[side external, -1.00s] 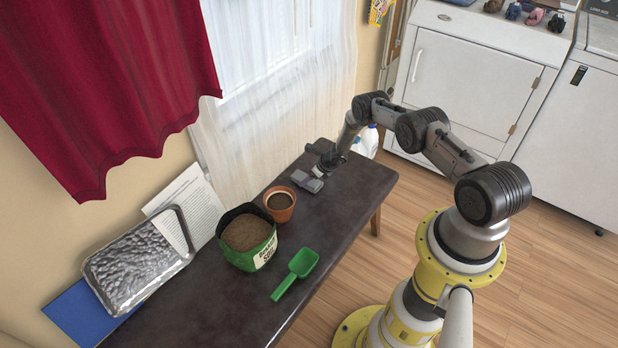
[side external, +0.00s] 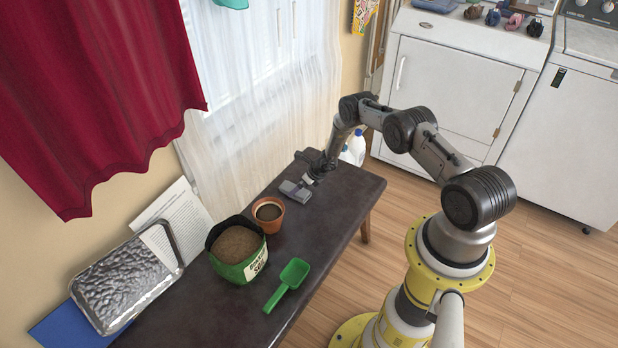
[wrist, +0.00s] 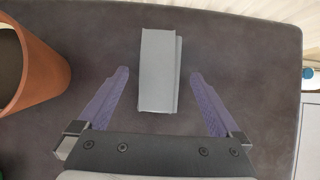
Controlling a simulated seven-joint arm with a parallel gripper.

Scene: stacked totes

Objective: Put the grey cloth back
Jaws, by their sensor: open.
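The grey cloth (wrist: 158,70) is a flat, folded rectangle on the dark table. It also shows near the table's far end in the side view (side external: 295,191). My gripper (wrist: 159,71) is open, with one purple finger on each side of the cloth and a gap to both edges. The fingers are empty. In the side view my gripper (side external: 310,180) is low over the table close to the cloth; its exact height above the table is hard to tell.
A terracotta pot (side external: 268,217) stands close to the cloth, at left in the wrist view (wrist: 40,65). Beyond it are a green soil bag (side external: 240,268), a green scoop (side external: 290,283) and a foil tray (side external: 125,280). The table (side external: 350,190) is bare around the cloth.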

